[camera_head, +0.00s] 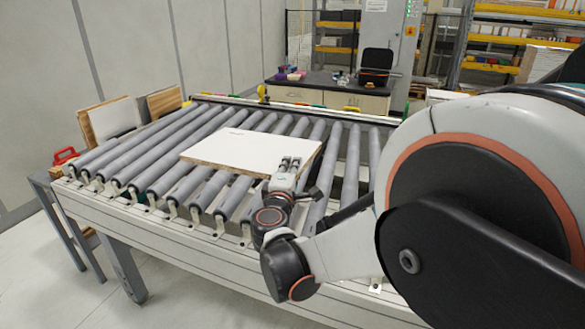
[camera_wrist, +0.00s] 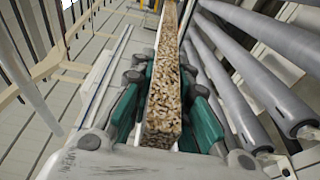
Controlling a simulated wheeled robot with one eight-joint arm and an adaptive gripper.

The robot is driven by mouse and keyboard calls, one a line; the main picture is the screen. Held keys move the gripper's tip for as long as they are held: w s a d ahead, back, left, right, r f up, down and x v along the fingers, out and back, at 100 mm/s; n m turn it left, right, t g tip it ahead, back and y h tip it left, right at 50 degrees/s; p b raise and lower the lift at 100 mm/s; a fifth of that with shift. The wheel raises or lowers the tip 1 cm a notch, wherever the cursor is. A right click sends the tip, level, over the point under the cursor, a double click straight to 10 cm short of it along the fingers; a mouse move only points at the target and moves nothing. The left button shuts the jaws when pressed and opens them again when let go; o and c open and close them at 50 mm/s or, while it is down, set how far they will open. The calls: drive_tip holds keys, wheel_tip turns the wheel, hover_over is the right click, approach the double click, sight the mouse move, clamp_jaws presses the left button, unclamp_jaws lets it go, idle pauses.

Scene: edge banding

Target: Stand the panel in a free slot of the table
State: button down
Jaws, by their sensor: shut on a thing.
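The panel (camera_head: 250,149) is a flat white board with a bare chipboard edge. In the head view it is roughly level, on or just above the rollers; I cannot tell if it touches them. My gripper (camera_head: 288,165) is at its near right side, shut on that edge. In the wrist view the chipboard edge (camera_wrist: 165,85) runs between the teal finger pads of my gripper (camera_wrist: 162,125). A grey table (camera_head: 52,185) stands at the far left, partly hidden by the conveyor. Several boards (camera_head: 113,118) stand upright there; its free slots cannot be made out.
The roller conveyor (camera_head: 150,238) fills the middle, with bare rollers (camera_head: 165,142) left of the panel. A red-handled object (camera_head: 65,155) is by the table. A dark desk (camera_head: 325,88) and shelves stand behind. Open floor (camera_head: 60,285) lies at the front left.

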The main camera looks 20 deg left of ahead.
drive_tip(key=shift+s+d+r+p, duration=0.15)
drive_tip(key=shift+s+r+p, duration=0.3)
drive_tip(key=shift+s+r, duration=0.5)
drive_tip(key=shift+s+d+r+p, duration=0.2)
drive_tip(key=shift+s+r+p, duration=0.25)
drive_tip(key=shift+s+r, duration=0.45)
drive_tip(key=shift+s+d+r+p, duration=0.15)
drive_tip(key=shift+s+r+p, duration=0.45)
drive_tip(key=shift+s, duration=0.5)
drive_tip(key=shift+r, duration=0.1)
